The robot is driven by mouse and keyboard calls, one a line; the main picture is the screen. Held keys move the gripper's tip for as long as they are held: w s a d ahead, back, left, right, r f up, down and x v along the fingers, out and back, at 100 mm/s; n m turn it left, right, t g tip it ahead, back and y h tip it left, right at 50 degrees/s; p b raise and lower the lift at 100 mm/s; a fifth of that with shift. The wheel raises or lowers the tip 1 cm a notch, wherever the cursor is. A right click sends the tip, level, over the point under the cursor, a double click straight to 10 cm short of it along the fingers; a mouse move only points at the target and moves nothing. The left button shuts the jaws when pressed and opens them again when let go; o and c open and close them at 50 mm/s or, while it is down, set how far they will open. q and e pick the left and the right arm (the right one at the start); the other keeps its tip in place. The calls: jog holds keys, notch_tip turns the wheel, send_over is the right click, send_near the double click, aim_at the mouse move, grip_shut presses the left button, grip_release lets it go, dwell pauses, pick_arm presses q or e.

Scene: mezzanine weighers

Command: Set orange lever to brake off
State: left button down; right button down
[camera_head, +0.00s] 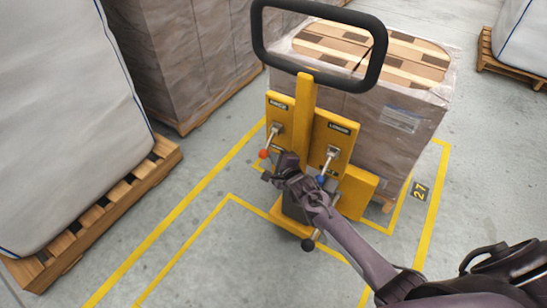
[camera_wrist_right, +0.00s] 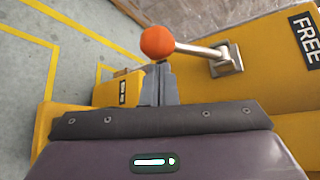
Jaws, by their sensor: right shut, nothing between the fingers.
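The orange lever (camera_head: 263,154) is on the left yellow panel of a yellow pallet truck (camera_head: 305,115). In the head view its metal shaft slopes down and left from its mount to the orange ball. In the right wrist view the orange ball (camera_wrist_right: 157,42) is at upper middle, with the shaft running right to a bracket. My right gripper (camera_head: 268,174) is shut and empty, just below the ball. Its fingers (camera_wrist_right: 161,72) point toward the ball in the wrist view; whether they touch it I cannot tell. My left gripper is not in view.
A blue-tipped lever (camera_head: 321,180) hangs on the right panel, labelled LOWER, close to my right wrist. A black loop handle (camera_head: 376,50) rises above. A wrapped pallet load (camera_head: 400,120) stands behind. A FREE label (camera_wrist_right: 305,38) shows on the yellow panel.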

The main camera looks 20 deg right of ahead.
jog(key=shift+w+f, duration=0.15)
jog(key=shift+w, duration=0.45)
notch_tip(320, 180, up, 8)
jog(key=s+a+m+g+y+p, duration=0.1)
jog(key=a+m+g+y+p, duration=0.1)
jog(key=p, duration=1.2)
jog(key=shift+s+f+m+g+p, duration=0.15)
jog(key=shift+f+m+g+p, duration=0.1)
jog(key=shift+m+g+p, duration=0.25)
jog(key=shift+d, duration=0.1)
